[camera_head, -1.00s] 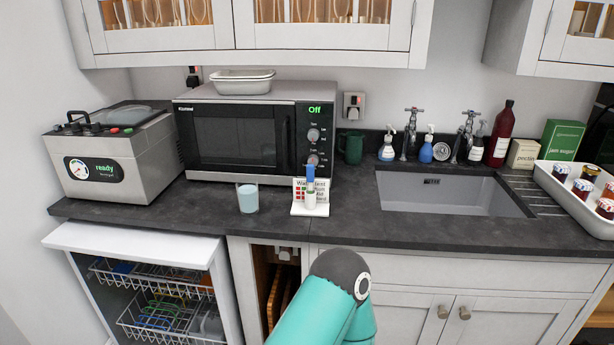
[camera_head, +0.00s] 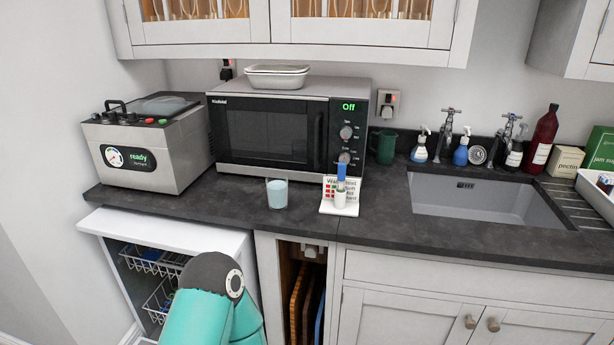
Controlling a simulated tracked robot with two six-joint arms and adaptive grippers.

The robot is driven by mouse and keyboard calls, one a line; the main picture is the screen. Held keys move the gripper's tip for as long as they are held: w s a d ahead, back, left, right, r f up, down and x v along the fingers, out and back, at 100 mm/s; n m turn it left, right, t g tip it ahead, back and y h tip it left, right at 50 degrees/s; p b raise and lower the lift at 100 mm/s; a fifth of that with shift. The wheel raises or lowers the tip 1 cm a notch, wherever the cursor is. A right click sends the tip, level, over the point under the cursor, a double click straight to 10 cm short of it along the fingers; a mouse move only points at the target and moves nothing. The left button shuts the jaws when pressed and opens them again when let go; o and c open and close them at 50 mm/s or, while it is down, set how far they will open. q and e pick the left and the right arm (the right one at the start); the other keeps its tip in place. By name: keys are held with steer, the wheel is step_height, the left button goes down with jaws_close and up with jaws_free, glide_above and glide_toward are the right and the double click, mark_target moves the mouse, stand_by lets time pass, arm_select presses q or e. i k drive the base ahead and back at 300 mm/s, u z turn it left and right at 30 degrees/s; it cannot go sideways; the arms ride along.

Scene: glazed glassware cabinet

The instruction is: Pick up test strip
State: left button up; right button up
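A thin upright strip with a blue upper part (camera_head: 341,172), which looks like the test strip, stands on the worktop in front of the microwave. Its lower end is at a small white tube (camera_head: 340,198); I cannot tell whether it is inside it. Behind them is a white card (camera_head: 328,183) reading "Water test" with red marks, on a white base (camera_head: 328,209). A glass of pale blue liquid (camera_head: 277,193) stands to the left. A teal arm link of mine shows at the bottom, well short of the strip. Neither gripper is in view.
The microwave (camera_head: 285,135) stands behind, with a grey "ready" machine (camera_head: 147,150) to its left. A sink (camera_head: 485,203) is to the right. Below the worktop is an open rack compartment (camera_head: 155,285). The worktop front edge is clear around the glass and card.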

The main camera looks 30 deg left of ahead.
mark_target(343, 167)
steer(key=u, duration=0.1)
steer(key=i, duration=1)
